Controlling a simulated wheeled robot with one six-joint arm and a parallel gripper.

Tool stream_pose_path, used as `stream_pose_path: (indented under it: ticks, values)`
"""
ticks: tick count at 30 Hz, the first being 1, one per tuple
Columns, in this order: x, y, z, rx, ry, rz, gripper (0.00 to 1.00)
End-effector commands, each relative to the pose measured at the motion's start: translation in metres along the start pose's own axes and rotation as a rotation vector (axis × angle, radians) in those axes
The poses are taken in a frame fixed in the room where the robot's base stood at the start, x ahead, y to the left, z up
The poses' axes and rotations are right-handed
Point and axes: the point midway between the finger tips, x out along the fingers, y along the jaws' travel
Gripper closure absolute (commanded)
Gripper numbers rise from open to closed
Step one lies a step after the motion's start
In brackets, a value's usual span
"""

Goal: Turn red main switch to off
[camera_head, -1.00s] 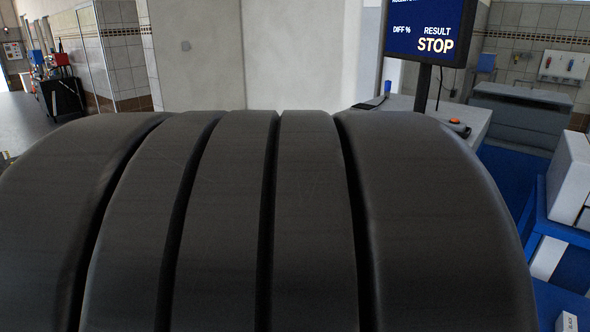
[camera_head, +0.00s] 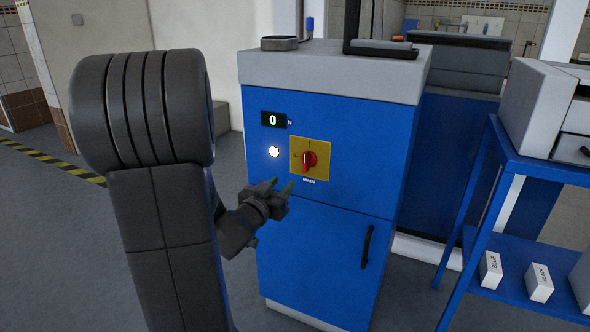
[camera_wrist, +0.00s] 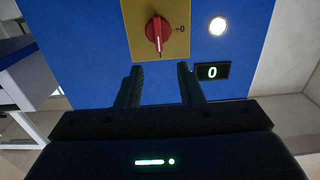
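The red main switch (camera_head: 309,160) is a round knob on a yellow plate (camera_head: 322,147) labelled MAIN, on the front of a blue cabinet (camera_head: 340,120). In the head view its handle stands about upright. In the wrist view the switch (camera_wrist: 158,30) is ahead of my fingers, its white pointer line running down the picture; a 0 mark sits to its right. My gripper (camera_head: 279,185) is in front of the cabinet, just below and left of the switch, apart from it. In the wrist view its two fingers (camera_wrist: 160,84) are spread with nothing between them.
A lit white lamp (camera_head: 274,152) and a display reading 0 (camera_head: 273,120) are left of the switch. A black door handle (camera_head: 366,247) sticks out lower right. A blue shelf (camera_head: 520,290) with small boxes stands at right. Floor left of my arm is clear.

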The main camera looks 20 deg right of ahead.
Motion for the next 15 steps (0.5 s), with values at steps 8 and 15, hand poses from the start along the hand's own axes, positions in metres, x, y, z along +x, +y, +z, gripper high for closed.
stream_pose_path:
  ticks: [8, 15]
  values:
    - [0.031, 0.004, 0.001, 0.0, 0.008, 0.016, 0.66]
    - [0.083, 0.003, 0.001, 0.001, 0.007, 0.013, 0.66]
